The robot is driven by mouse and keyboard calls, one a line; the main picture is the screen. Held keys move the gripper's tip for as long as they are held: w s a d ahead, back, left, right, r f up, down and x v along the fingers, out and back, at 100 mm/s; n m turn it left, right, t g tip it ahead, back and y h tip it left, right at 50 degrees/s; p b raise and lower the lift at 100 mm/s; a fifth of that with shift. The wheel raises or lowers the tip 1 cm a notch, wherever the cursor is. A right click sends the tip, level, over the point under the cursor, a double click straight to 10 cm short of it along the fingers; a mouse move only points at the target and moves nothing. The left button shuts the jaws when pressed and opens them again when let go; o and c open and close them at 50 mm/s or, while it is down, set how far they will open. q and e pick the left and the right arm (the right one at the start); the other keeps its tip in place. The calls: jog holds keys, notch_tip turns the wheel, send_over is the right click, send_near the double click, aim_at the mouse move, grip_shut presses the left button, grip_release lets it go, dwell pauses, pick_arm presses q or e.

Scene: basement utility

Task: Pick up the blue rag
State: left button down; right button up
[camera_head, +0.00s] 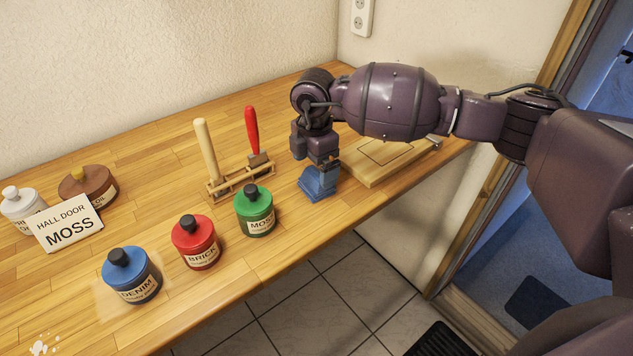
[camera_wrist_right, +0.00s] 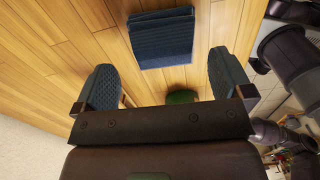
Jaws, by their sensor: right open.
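The blue rag (camera_head: 317,186) lies folded on the wooden workbench, right of the green paint jar and left of the wooden board. In the right wrist view the rag (camera_wrist_right: 160,40) is a dark blue folded block at the top middle, ahead of the fingertips. My right gripper (camera_head: 322,158) points down just above the rag in the head view. In the wrist view its two fingers (camera_wrist_right: 164,78) stand wide apart with nothing gripped between them. Whether a finger touches the rag cannot be told. My left gripper is not in view.
A green MOSS jar (camera_head: 255,212) stands close left of the rag. A red BRICK jar (camera_head: 196,243), a blue DENIM jar (camera_head: 132,276) and a tool rack (camera_head: 230,182) are further left. The wooden board (camera_head: 381,162) lies to the right. The bench's front edge is near.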

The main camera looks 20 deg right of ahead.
aim_at(316, 172)
jog(key=shift+s+d+f, duration=0.15)
jog(key=shift+f, duration=2.2)
jog(key=c, duration=1)
jog(key=shift+r, duration=0.1)
notch_tip(316, 172, up, 20)
jog(key=shift+o, duration=0.9)
jog(key=shift+c, duration=0.5)
